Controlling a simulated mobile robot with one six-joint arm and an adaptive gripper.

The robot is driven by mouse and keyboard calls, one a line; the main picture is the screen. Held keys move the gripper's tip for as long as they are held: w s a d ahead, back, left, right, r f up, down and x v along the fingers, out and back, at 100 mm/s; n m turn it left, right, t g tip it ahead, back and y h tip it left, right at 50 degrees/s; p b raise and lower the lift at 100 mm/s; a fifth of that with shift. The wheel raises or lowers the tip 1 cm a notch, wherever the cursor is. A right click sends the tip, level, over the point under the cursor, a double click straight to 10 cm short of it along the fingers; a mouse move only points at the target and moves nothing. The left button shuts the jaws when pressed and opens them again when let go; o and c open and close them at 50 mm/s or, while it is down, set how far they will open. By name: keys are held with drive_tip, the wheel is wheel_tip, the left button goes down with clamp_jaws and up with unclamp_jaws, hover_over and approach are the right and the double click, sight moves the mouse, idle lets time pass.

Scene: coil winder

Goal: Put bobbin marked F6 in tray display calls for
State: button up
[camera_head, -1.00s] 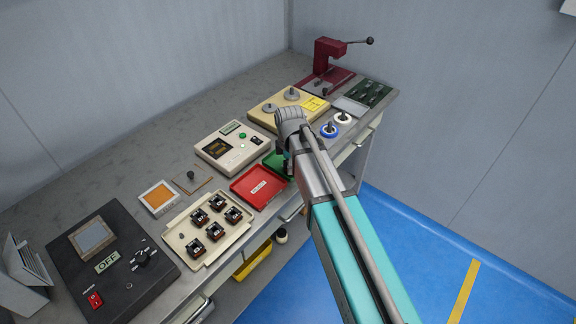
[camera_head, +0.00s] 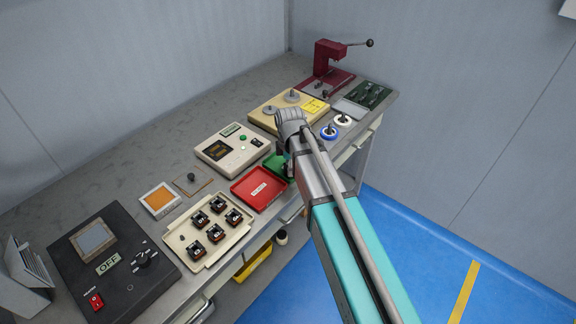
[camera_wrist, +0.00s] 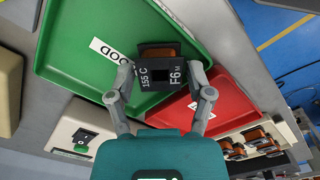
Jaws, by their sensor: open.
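The bobbin marked F6 (camera_wrist: 160,72), with a black label face reading F6 and 155 C and a brown winding, shows in the wrist view. It is between the fingertips of my open gripper (camera_wrist: 161,68). It sits over the lower part of the green tray (camera_wrist: 75,62), whose label reads GOOD; whether it rests on the tray floor I cannot tell. The red tray (camera_wrist: 238,112) lies beside it. In the head view the green tray (camera_head: 273,161) is partly hidden by my arm, and the red tray (camera_head: 250,197) is in clear view.
A beige tester (camera_head: 213,158) has a display too small to read. A cream tray (camera_head: 181,242) holds several bobbins. A black box (camera_head: 128,290) reads OFF. A yellow-labelled plate (camera_head: 262,122) and maroon press (camera_head: 325,60) stand farther back. Bare table lies along the wall.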

wheel_tip(320, 180, up, 12)
drive_tip(key=p, duration=1.1)
drive_tip(key=shift+f, duration=0.25)
idle(0.5)
drive_tip(key=s+d+m, duration=0.6)
drive_tip(key=d+m, duration=0.3)
drive_tip(key=s+d+m, duration=0.7)
drive_tip(key=d+m, duration=0.3)
drive_tip(key=shift+s, duration=0.2)
